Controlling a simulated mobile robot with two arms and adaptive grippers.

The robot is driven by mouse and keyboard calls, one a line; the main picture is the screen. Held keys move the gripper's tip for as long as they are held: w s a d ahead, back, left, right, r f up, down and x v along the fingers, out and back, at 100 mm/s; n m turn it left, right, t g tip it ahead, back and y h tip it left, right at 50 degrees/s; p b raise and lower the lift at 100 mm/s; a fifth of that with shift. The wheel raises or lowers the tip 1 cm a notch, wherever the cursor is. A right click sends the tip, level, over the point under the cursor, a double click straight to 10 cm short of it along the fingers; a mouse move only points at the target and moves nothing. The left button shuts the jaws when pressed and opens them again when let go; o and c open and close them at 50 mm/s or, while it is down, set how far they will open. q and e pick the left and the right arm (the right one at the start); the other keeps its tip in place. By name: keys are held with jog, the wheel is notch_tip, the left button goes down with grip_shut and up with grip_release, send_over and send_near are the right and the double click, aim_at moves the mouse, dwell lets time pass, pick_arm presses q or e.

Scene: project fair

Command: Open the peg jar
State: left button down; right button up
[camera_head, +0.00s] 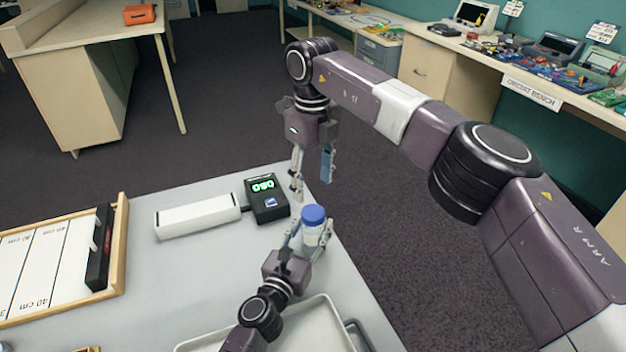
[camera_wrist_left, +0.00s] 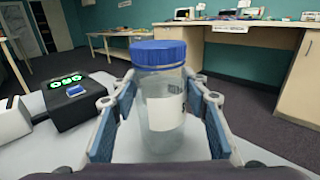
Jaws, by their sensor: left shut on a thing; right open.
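The peg jar (camera_head: 312,232) is a clear jar with a white label and a blue lid (camera_head: 313,214). It stands upright near the right edge of the grey table, with the lid on. My left gripper (camera_head: 308,240) is shut on the jar's body, below the lid. In the left wrist view the jar (camera_wrist_left: 163,112) sits between the two finger pads, under its blue lid (camera_wrist_left: 159,53). My right gripper (camera_head: 312,180) is open and empty, pointing down above and behind the jar, apart from the lid. The jar's contents are hard to make out.
A black box with a green display (camera_head: 266,198) and a white bar (camera_head: 197,216) stand left of the jar. A wooden-framed ruled board (camera_head: 123,232) lies at the left. A pale tray (camera_head: 318,300) is at the front. The middle of the table is clear.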

aim_at(313, 212)
jog(key=m, duration=1.2)
jog(key=shift+m, duration=0.4)
jog(key=m, duration=1.8)
jog(key=shift+f+m, duration=0.3)
jog(key=shift+m, duration=0.2)
notch_tip(313, 212, down, 7)
jog(key=shift+f, duration=0.2)
